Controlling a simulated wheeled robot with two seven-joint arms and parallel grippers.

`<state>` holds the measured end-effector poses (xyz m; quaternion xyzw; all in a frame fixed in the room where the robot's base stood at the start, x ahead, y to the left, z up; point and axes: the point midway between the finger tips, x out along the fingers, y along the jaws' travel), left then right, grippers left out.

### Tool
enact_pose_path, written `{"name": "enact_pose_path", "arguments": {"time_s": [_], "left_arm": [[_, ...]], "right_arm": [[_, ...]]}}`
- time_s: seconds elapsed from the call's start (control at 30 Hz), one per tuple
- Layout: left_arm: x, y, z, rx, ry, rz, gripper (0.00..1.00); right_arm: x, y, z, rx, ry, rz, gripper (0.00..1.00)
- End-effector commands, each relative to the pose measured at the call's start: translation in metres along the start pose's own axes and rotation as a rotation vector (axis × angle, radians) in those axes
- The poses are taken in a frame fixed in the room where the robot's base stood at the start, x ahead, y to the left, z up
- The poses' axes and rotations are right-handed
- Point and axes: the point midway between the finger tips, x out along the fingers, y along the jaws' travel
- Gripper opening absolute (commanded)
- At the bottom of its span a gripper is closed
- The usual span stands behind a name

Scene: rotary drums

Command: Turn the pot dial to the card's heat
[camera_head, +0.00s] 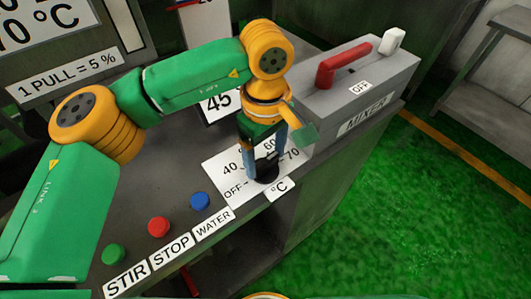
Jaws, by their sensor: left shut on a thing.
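My left gripper (265,160) points down over the plate and is shut on the dial. The dial's pointer direction is hard to tell. A card (217,104) reading 45 stands behind the plate, partly covered by my left arm. My right gripper is not in view.
Green (114,253), red (159,226) and blue (200,201) buttons labelled STIR, STOP and WATER lie left of the plate. A grey MIXER box (372,80) with a red lever (342,64) stands to the right, its label reading OFF. Green floor lies beyond the counter's right edge.

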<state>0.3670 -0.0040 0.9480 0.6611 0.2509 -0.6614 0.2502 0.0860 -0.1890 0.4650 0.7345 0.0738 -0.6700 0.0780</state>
Motion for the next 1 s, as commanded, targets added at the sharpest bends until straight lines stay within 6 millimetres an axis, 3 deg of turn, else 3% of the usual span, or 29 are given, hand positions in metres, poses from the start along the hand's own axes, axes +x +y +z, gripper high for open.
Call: {"name": "enact_pose_path", "arguments": {"time_s": [0.8, 0.83, 0.9, 1.0], "left_arm": [[-0.0022, 0.0010, -0.0004, 0.112, 0.003, 0.006, 0.22], [-0.0022, 0.0010, -0.0004, 0.112, 0.003, 0.006, 0.80], [-0.0020, 0.0009, -0.0004, 0.112, 0.003, 0.006, 0.99], [-0.0015, 0.0007, -0.0002, 0.112, 0.002, 0.004, 1.00]], "right_arm": [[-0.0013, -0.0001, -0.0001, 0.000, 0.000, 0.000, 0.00], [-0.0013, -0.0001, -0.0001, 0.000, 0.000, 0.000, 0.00], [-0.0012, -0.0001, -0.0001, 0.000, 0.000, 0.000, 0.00], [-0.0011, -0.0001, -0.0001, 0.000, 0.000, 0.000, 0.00]]}}
